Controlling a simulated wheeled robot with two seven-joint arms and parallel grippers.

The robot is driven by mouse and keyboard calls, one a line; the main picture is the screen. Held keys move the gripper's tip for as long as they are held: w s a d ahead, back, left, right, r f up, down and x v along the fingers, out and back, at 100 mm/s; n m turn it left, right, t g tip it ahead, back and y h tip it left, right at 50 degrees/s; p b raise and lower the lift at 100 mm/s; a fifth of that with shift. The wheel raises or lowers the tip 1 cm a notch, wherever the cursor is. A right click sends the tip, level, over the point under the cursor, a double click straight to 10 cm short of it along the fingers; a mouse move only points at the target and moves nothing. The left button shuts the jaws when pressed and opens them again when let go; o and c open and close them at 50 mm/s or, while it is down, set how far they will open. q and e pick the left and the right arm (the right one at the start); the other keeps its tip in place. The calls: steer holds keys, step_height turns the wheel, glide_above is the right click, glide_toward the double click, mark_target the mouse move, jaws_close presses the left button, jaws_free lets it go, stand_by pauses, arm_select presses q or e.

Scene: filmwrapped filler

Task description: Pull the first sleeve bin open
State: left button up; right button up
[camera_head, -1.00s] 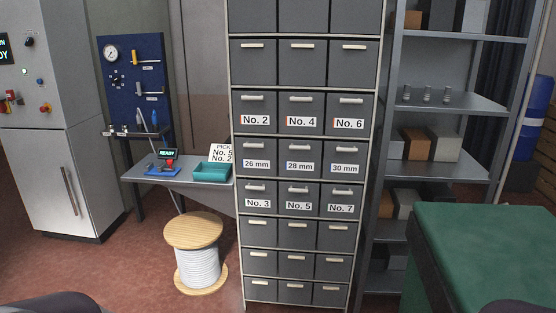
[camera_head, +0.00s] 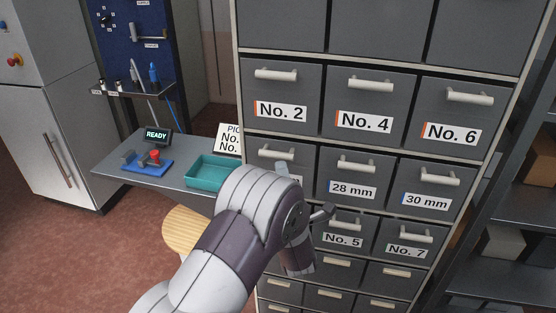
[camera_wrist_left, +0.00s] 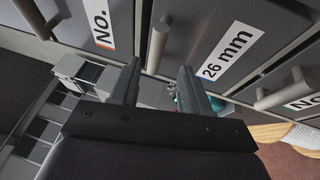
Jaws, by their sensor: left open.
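The grey 26 mm bin (camera_wrist_left: 190,25), seemingly the first sleeve bin, is shut in the cabinet. Its pale bar handle (camera_head: 275,153) shows in the head view, with its label mostly hidden behind my left arm. My left gripper (camera_head: 282,172) is just below that handle, largely hidden by my own wrist. In the left wrist view my left gripper (camera_wrist_left: 159,72) is open, its fingers apart and empty. The handle (camera_wrist_left: 157,45) appears just beyond the fingertips, in line with the gap between them. I cannot tell whether they touch it. My right gripper is not in view.
Closed bins surround it: No. 2 (camera_head: 281,85) above and 28 mm (camera_head: 350,180) to the right. A side table (camera_head: 120,167) at left holds a teal tray (camera_head: 208,172) and a READY display (camera_head: 157,135).

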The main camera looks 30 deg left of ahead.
mark_target(278, 158)
arm_select(q)
steer(key=x, duration=0.3)
steer(key=p+x, duration=0.1)
steer(key=x, duration=0.1)
steer(key=shift+r, duration=0.4)
steer(key=shift+w+a+f, duration=0.2)
steer(key=shift+w+a, duration=0.05)
steer(key=shift+w, duration=0.1)
steer(key=shift+s+r, duration=0.1)
jaws_close()
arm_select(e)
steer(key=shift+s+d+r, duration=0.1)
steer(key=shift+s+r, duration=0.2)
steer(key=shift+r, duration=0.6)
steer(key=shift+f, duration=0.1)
